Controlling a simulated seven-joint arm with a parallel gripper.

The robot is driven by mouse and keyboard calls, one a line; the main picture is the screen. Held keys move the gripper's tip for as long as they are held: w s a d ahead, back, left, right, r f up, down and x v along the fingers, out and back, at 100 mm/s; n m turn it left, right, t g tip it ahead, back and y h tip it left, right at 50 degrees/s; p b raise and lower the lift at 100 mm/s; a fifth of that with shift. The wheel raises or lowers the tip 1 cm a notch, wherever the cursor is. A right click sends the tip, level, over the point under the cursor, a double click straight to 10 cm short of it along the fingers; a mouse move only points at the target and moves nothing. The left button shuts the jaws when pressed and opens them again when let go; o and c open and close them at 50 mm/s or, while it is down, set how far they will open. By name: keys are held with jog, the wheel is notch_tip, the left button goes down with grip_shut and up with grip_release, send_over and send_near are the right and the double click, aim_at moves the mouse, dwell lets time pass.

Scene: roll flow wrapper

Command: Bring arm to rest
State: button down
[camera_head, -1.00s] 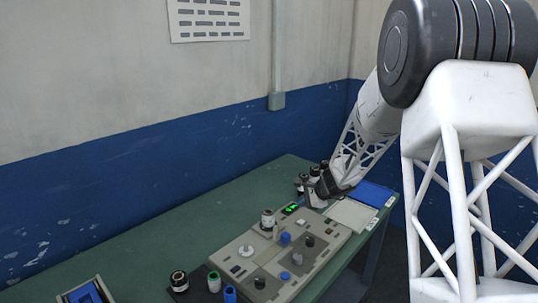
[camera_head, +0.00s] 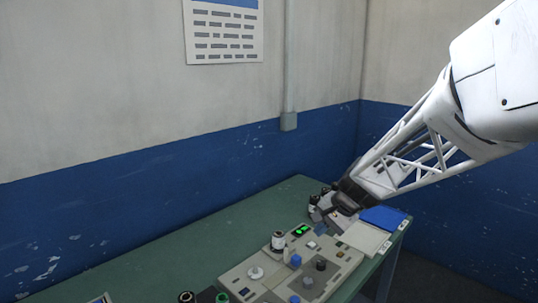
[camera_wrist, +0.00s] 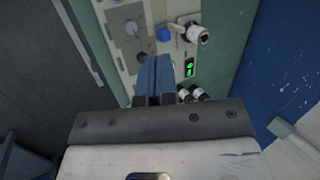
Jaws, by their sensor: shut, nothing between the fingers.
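My gripper (camera_wrist: 155,62) shows in the wrist view with its two blue fingers together and nothing between them. In the head view my gripper (camera_head: 322,216) is low over the far right end of the green table (camera_head: 215,240), beside the control panel. The wrist view shows the fingertips over the edge of the panel (camera_wrist: 121,30), near a blue knob (camera_wrist: 163,34). I cannot tell how high the fingertips are above the panel.
The panel (camera_head: 237,277) carries several knobs, a green-lit display (camera_head: 301,230) and a black-and-white cylinder (camera_head: 278,241). More cylinders stand by my gripper. A pale tray (camera_head: 363,238) and a blue tray (camera_head: 384,217) lie at the right table edge.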

jog(key=s+d+r+n+h, duration=0.2)
jog(key=s+n, duration=0.1)
jog(key=s, duration=1.2)
jog(key=s+d+r+n+h, duration=0.1)
jog(key=s+d+n+h, duration=0.1)
jog(key=s, duration=1.3)
jog(key=shift+d+r+n+h, duration=0.25)
jog(key=shift+r+n+h, duration=0.15)
jog(key=shift+n+h, duration=0.6)
